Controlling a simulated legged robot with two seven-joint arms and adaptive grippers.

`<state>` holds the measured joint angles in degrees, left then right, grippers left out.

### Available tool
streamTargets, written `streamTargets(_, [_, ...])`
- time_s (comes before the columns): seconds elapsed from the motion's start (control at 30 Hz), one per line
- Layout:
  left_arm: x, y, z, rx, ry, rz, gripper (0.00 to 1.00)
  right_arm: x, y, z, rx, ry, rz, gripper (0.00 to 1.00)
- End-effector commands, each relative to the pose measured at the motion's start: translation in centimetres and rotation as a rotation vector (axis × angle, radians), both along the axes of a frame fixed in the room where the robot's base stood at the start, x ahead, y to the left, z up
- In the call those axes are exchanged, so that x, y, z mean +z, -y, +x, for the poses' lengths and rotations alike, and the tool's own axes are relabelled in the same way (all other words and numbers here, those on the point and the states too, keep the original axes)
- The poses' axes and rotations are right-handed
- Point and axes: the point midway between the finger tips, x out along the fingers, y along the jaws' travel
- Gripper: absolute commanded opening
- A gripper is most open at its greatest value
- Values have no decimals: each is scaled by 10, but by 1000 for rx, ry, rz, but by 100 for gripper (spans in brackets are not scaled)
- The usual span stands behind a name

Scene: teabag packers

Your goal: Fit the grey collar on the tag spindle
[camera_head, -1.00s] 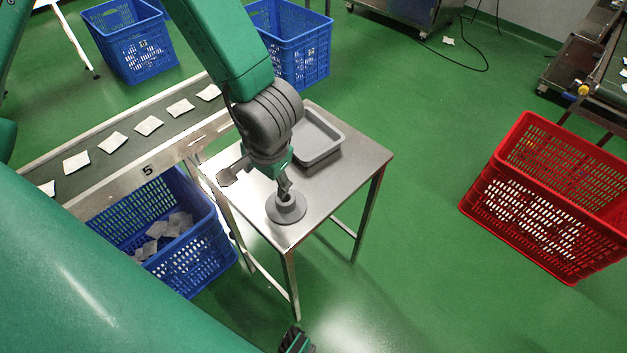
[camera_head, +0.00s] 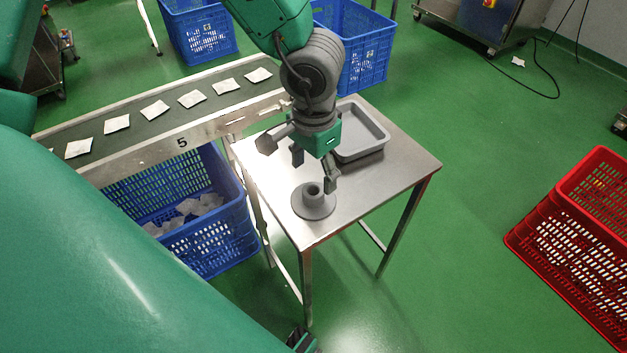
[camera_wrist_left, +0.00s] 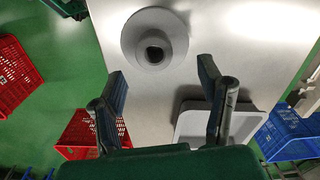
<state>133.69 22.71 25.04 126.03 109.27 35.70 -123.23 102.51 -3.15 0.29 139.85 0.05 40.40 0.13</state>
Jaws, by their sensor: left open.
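A grey round flanged piece (camera_head: 314,207) stands upright on the steel table, with a short hub and dark hole on top. In the left wrist view it is a disc with a ring around a dark centre (camera_wrist_left: 153,48). I cannot tell collar from spindle in it. My left gripper (camera_head: 314,172) is open and empty, above and just behind the piece in the head view. In the wrist view its two fingers (camera_wrist_left: 162,88) are spread apart, and the piece lies beyond their tips, clear of them. My right gripper is not in view.
A grey tray (camera_head: 369,153) sits on the table behind the gripper. The steel table (camera_head: 395,180) is bare to the right. A conveyor (camera_head: 160,129) with white packets runs along its left. Blue crates (camera_head: 215,245) and a red crate (camera_head: 560,235) stand on the floor.

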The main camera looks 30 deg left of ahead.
Motion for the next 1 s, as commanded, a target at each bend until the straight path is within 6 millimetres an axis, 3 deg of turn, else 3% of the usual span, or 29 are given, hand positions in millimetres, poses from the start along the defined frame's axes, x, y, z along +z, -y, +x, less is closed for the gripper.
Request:
streamTargets(0.4, [-52,1,-6,0,-2,-4,62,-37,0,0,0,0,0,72])
streamTargets(0.7, [-53,4,-6,1,-1,-3,62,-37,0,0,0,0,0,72])
streamTargets(0.73, [-53,4,-5,1,0,-2,58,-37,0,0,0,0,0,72])
streamTargets(0.87, [-53,4,-5,1,-1,-3,12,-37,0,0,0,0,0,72])
streamTargets(0.9, [-53,3,-5,1,-1,-3,7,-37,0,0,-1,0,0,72])
streamTargets(1.0, [-53,3,-5,1,-1,-4,7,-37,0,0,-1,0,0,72])
